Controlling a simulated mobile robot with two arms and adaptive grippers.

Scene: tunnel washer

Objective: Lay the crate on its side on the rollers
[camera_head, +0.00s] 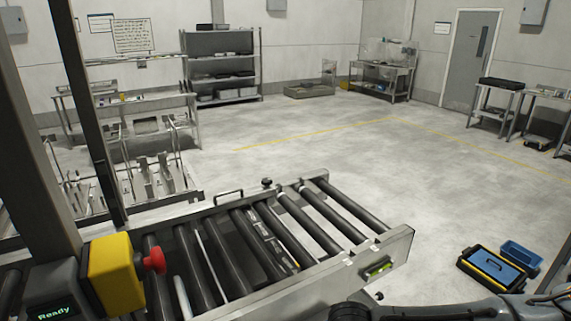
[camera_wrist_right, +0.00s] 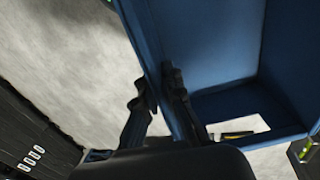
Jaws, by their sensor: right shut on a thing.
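The blue crate (camera_wrist_right: 205,45) fills the upper middle and right of the right wrist view, tilted in the picture. My right gripper (camera_wrist_right: 157,88) is shut on one of its walls, with a dark finger on each side. A bright gap shows low in the crate, with floor visible through it. The rollers (camera_head: 250,240) run across the lower middle of the head view in a metal frame, and no crate lies on the visible ones. The held crate does not show in the head view, where only my right arm is at the bottom right. My left gripper is not in view.
A yellow box with a red button (camera_head: 153,261) and a "Ready" display (camera_head: 55,311) stand at the conveyor's left. A yellow-edged case (camera_head: 490,268) and a blue bin (camera_head: 520,254) are on the floor at right. Open floor (camera_head: 350,150) lies beyond the rollers.

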